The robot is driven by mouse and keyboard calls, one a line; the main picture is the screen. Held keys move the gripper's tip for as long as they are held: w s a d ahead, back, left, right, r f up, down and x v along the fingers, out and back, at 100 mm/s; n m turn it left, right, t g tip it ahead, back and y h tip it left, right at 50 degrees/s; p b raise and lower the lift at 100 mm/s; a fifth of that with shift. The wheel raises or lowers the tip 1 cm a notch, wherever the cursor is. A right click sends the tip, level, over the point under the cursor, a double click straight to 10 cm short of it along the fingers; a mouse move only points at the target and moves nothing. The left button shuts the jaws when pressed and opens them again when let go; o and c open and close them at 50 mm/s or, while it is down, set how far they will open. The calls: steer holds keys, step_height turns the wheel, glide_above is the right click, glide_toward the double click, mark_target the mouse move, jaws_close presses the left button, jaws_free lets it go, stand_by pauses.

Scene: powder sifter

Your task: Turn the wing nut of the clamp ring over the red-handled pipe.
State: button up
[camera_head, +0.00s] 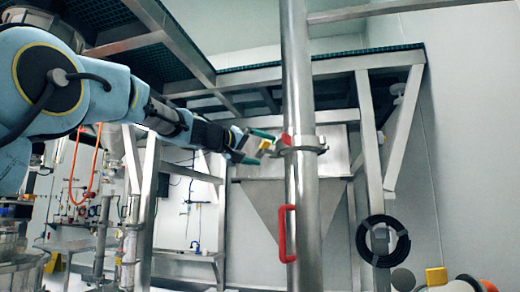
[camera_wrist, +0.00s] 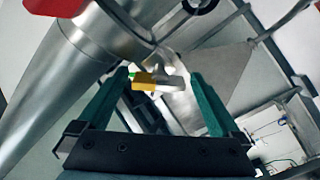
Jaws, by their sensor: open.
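The steel pipe (camera_head: 299,85) stands upright with a red handle (camera_head: 284,234) on its lower part. A metal clamp ring (camera_head: 308,149) goes around it above the handle. A small yellow piece, apparently the wing nut (camera_head: 265,145), sticks out on the ring's left side. My gripper (camera_head: 256,147) reaches in from the left with its green fingers apart. In the wrist view, the yellow wing nut (camera_wrist: 143,81) shows between the open fingertips (camera_wrist: 160,75), nearer the left finger. I cannot tell whether they touch. The pipe (camera_wrist: 62,80) runs along the left.
A steel hopper (camera_head: 275,205) stands behind the pipe under a platform frame (camera_head: 375,140). A black coiled hose (camera_head: 383,241) hangs at the right. A red part (camera_head: 286,139) sits by the ring. Pipes and an orange hose (camera_head: 72,170) are at the left.

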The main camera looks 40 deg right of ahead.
steer(key=c, duration=1.3)
steer(key=shift+n, duration=0.3)
steer(key=n, duration=0.3)
steer(key=shift+n+b, duration=0.3)
steer(key=shift+b, duration=0.05)
steer(key=n, duration=0.4)
steer(key=shift+r, duration=0.1)
steer(key=n+p, duration=0.1)
steer(key=n, duration=0.4)
steer(key=shift+n+p, duration=0.55)
steer(key=shift+n, duration=1.45)
